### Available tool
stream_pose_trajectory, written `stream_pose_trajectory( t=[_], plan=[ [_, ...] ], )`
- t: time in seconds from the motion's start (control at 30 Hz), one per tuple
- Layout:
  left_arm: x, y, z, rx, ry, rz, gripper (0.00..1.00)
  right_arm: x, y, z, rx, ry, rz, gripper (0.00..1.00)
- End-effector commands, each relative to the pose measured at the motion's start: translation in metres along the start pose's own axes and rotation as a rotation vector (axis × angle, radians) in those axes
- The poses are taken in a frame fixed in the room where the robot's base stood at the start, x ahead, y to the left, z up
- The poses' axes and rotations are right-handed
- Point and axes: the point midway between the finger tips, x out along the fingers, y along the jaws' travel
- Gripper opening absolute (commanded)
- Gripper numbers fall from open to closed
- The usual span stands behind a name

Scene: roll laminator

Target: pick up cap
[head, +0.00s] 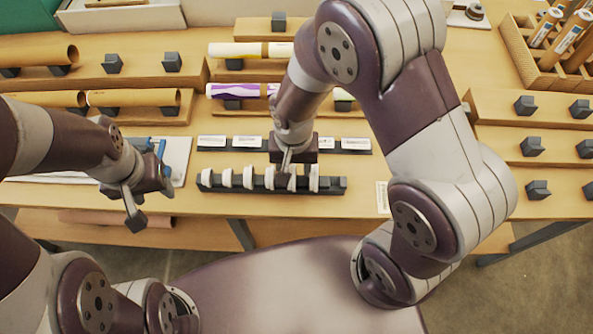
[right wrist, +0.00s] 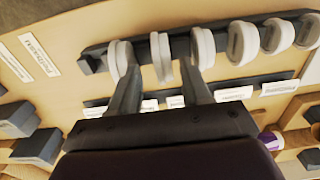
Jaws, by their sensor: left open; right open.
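Several white round caps (head: 248,178) stand on edge in a row in a black slotted rack (head: 331,186) near the table's front edge. My right gripper (head: 285,180) is open over the right part of the row. In the right wrist view its fingers (right wrist: 158,75) are spread with one white cap (right wrist: 160,57) between them. The neighbouring caps (right wrist: 118,60) and (right wrist: 203,47) lie close to the fingertips; I cannot tell whether they touch. My left gripper (head: 135,207) is open and empty, left of the rack at the table's front edge.
Behind the rack is a black strip with white labels (head: 355,144). Rolls on wooden stands, one yellow-white (head: 232,50) and one purple-white (head: 232,90), lie further back. Brown rolls (head: 135,97) lie at left; a wooden crate of tubes (head: 545,78) stands back right.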

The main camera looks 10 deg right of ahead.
Motion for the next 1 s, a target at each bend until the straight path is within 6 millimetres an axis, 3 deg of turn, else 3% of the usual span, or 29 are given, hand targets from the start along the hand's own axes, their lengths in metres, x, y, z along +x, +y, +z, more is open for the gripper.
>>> stream_pose_trajectory(
  t=[0.17,0.4,0.57,0.87,1.0],
  plan=[
    [-0.005,0.000,-0.001,0.000,0.001,0.000,0.52,0.027,0.001,0.002,0.000,-0.005,0.003,0.50],
    [-0.005,0.000,-0.001,0.000,0.001,0.000,0.52,0.031,0.001,0.002,-0.001,-0.004,0.003,0.50],
    [-0.005,0.000,-0.001,0.000,0.001,0.000,0.52,0.030,0.001,0.002,-0.001,-0.003,0.002,0.00],
    [-0.005,0.000,-0.001,0.000,0.001,0.000,0.52,0.029,0.000,0.002,-0.001,-0.002,0.001,0.00],
    [-0.003,0.000,0.000,0.000,0.001,0.000,0.52,0.019,0.000,0.001,-0.001,0.001,0.000,0.00]
  ],
)
